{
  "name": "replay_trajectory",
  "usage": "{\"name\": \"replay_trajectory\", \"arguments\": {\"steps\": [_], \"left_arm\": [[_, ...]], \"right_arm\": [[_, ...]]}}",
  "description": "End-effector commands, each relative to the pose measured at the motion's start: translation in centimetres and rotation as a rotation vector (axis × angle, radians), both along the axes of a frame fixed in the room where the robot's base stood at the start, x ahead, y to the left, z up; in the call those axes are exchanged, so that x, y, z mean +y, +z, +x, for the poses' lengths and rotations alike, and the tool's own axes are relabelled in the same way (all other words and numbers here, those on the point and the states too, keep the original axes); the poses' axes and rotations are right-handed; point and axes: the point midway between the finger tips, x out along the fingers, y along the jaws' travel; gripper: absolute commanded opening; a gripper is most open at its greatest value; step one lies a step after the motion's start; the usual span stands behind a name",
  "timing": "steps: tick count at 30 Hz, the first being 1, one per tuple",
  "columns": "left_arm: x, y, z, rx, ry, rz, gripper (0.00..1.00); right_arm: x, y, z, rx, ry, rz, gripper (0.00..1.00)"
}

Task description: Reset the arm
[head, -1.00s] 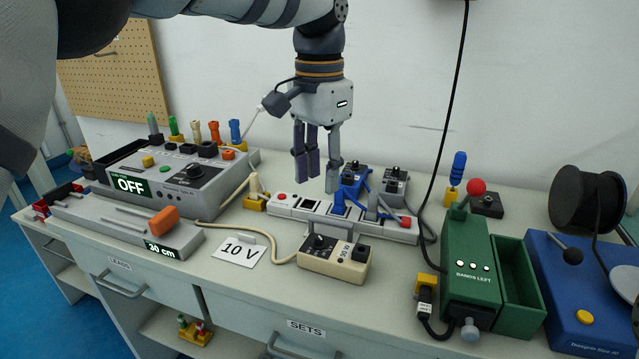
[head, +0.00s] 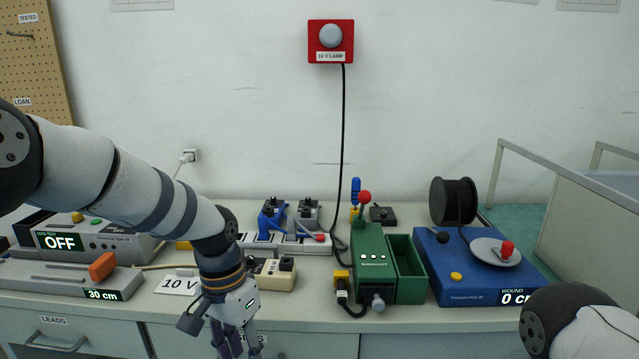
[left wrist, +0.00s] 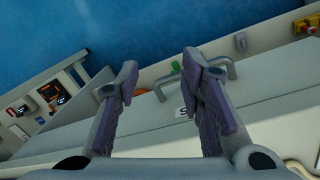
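My left arm comes in from the left in the head view, and its gripper (head: 234,343) hangs fingers down in front of the bench's front edge. The left wrist view shows that gripper (left wrist: 168,85) with its two fingers wide apart and nothing between them. Behind the fingers in that view are a drawer handle (left wrist: 195,78), the drawer front and the blue floor (left wrist: 120,30). My right arm shows only as a rounded link at the lower right of the head view. Its gripper is out of view.
On the bench are a grey box reading OFF (head: 118,243), a 30 cm slide unit (head: 70,281), a 10 V card (head: 178,282), a cream box (head: 276,273), a power strip (head: 285,246), a green machine (head: 371,258) and a blue winder (head: 470,279). A red lamp (head: 331,41) is on the wall.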

Motion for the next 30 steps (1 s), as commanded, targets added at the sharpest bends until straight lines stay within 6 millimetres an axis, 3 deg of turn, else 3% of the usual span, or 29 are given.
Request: {"name": "replay_trajectory", "arguments": {"steps": [1,3,5,7,9,11,12,15,18,20,30], "left_arm": [[0.0,-3.6,-2.4,0.033,0.021,-0.012,0.35],[0.1,-8.7,-6.3,0.066,0.071,-0.032,0.35],[0.5,-12.7,-10.5,0.095,0.126,-0.042,0.35],[1.4,-16.6,-16.3,0.126,0.204,-0.040,0.35],[2.9,-19.2,-22.6,0.152,0.285,-0.018,0.35],[4.4,-20.3,-27.6,0.166,0.352,0.014,0.35],[5.4,-20.5,-30.7,0.172,0.389,0.040,0.35],[7.8,-19.9,-36.4,0.174,0.458,0.108,0.35],[9.3,-18.9,-39.4,0.168,0.490,0.152,0.35],[9.6,-18.6,-40.1,0.165,0.497,0.164,0.35],[9.7,-18.5,-40.2,0.159,0.500,0.166,0.35]], "right_arm": [[0.0,0.1,0.0,-0.001,0.000,0.000,0.40],[0.0,0.1,0.0,-0.001,0.000,0.000,0.40],[0.0,0.2,0.0,-0.002,0.000,0.000,0.40],[0.0,0.2,0.0,-0.003,0.000,0.000,0.40],[0.0,0.3,0.1,-0.005,0.000,0.000,0.40],[0.0,0.3,0.1,-0.007,0.000,0.000,0.40],[0.0,0.3,0.2,-0.008,0.000,0.000,0.40],[0.0,0.4,0.2,-0.010,0.000,0.000,0.40],[0.0,0.4,0.3,-0.010,0.000,0.000,0.40],[0.0,0.4,0.3,-0.010,0.000,0.000,0.40],[0.0,0.4,0.2,-0.010,0.000,0.000,0.40]]}}
